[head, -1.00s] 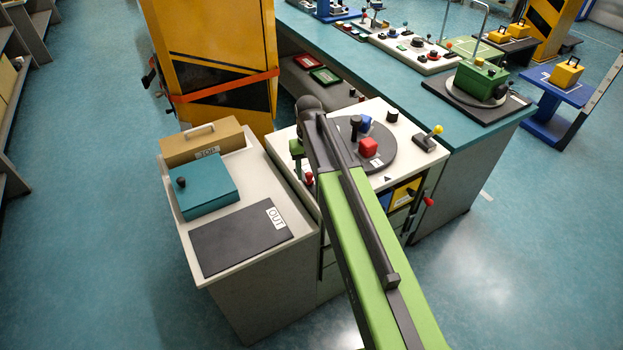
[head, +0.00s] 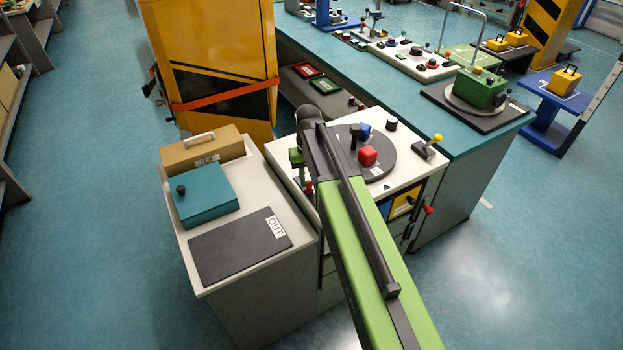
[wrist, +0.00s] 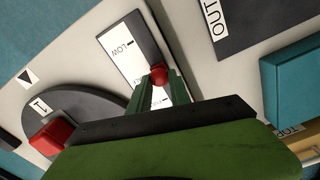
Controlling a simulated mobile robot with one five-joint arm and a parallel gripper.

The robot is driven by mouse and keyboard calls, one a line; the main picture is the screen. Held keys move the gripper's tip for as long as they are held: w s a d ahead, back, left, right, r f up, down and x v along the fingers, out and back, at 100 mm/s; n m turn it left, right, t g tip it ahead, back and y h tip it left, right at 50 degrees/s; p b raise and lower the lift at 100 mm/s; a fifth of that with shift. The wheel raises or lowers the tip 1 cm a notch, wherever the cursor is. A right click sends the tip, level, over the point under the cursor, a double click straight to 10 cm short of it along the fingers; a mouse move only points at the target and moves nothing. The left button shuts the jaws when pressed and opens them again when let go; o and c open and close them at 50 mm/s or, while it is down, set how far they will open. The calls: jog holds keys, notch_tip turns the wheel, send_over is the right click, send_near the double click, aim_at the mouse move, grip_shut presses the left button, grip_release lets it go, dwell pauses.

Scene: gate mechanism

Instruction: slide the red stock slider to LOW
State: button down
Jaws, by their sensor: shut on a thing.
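The red stock slider's knob (wrist: 159,74) is between the green fingers of my gripper (wrist: 160,92) in the wrist view, and the fingers are shut on it. It sits by a dark bar on a white label plate (wrist: 118,60). The word LOW is printed up and left of the knob. Another label, closer to my gripper, is partly hidden by the fingers. In the head view, the red knob (head: 309,187) shows at the left side of the white console, beside my arm, which hides part of the plate.
A dark turntable (head: 378,168) with a red block (head: 368,156) is right of my arm on the console. A side table at the left holds a teal box (head: 205,194), a tan case (head: 203,146) and a dark OUT pad (head: 235,250). A yellow cabinet (head: 215,30) stands behind.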

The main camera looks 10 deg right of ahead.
jog(key=shift+s, duration=0.1)
dwell(0.8)
jog(key=s, duration=0.2)
jog(key=s+d, duration=0.1)
jog(key=s, duration=0.1)
jog(key=s+d, duration=0.1)
jog(key=s, duration=0.1)
jog(key=c, duration=1.2)
grip_release()
